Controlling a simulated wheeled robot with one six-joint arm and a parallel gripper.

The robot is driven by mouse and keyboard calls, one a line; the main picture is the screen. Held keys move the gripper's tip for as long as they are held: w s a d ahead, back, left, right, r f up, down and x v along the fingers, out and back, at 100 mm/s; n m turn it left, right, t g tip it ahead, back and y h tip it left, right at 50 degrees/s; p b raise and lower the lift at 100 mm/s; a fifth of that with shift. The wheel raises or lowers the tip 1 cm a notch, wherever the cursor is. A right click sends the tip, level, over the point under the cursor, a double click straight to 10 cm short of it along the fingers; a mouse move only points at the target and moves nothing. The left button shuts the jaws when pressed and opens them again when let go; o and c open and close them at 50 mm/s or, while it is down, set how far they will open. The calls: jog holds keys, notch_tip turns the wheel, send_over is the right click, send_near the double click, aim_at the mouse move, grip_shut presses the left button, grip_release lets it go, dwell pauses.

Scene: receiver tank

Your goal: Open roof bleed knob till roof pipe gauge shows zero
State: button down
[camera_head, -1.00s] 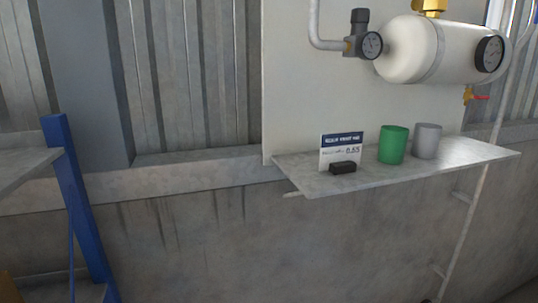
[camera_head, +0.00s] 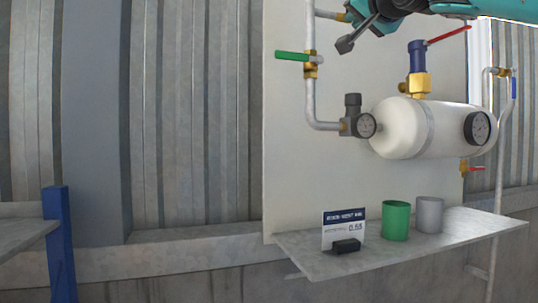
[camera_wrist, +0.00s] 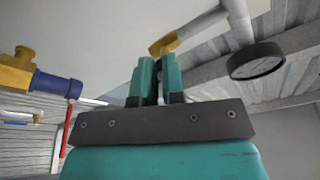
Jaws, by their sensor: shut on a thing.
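My gripper (camera_wrist: 158,62) is at the top middle of the wrist view, its two teal fingers nearly parallel and close together. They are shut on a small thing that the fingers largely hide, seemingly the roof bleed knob. A brass fitting (camera_wrist: 172,42) on a grey pipe is just beyond the fingertips. A dark round gauge (camera_wrist: 255,62), likely the roof pipe gauge, is right of the fingers, seen steeply from below; its reading is not legible. In the head view only part of my arm and gripper shows at the top edge; the fingertips are not clear.
A green lever (camera_head: 292,56) crosses the left pipe. The shelf (camera_head: 390,262) below holds a sign, green cup and grey cup.

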jog(key=shift+w+d+f, duration=0.25)
jog(key=shift+w+f, duration=0.1)
jog(key=shift+f, duration=0.05)
jog(key=b+v, duration=0.1)
jog(key=v, duration=0.1)
jog(key=b+v, duration=0.3)
jog(key=shift+s+d+r, duration=0.3)
jog(key=shift+s, duration=0.05)
jog(key=shift+s+r, duration=0.1)
jog(key=w+a+p, duration=0.1)
jog(key=p, duration=0.1)
jog(key=w+a+r+p, duration=0.1)
jog(key=w+p, duration=0.1)
jog(key=w+a+r+p, duration=0.1)
jog(key=p, duration=0.1)
jog(key=shift+w+a, duration=0.3)
jog(key=shift+w, duration=0.05)
dwell(0.4)
